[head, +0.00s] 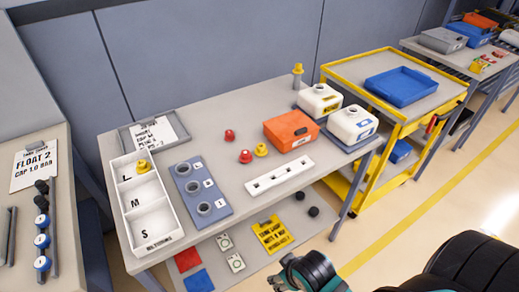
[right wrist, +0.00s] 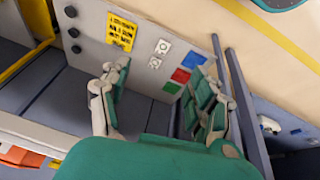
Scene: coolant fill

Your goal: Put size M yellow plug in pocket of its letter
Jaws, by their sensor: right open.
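A white tray (head: 181,233) with pockets lettered L, M and S stands at the left end of the workbench. A yellow plug (head: 143,166) sits in its L pocket; the M pocket (head: 150,194) and S pocket (head: 153,223) look empty. A second yellow plug (head: 261,149) stands on the bench beside two red plugs. A taller yellow piece (head: 298,76) stands at the back edge. I cannot read any plug's size. My right gripper (head: 308,270) is low in front of the bench, away from the plugs; the right wrist view shows its fingers (right wrist: 160,68) apart and empty. My left gripper is out of view.
A blue-grey block (head: 190,190) with several ring ports stands right of the tray. Red plugs (head: 246,156), a white slotted strip (head: 279,177), an orange box (head: 291,129) and white canisters (head: 319,102) occupy the bench. A yellow cart (head: 340,72) stands to the right.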

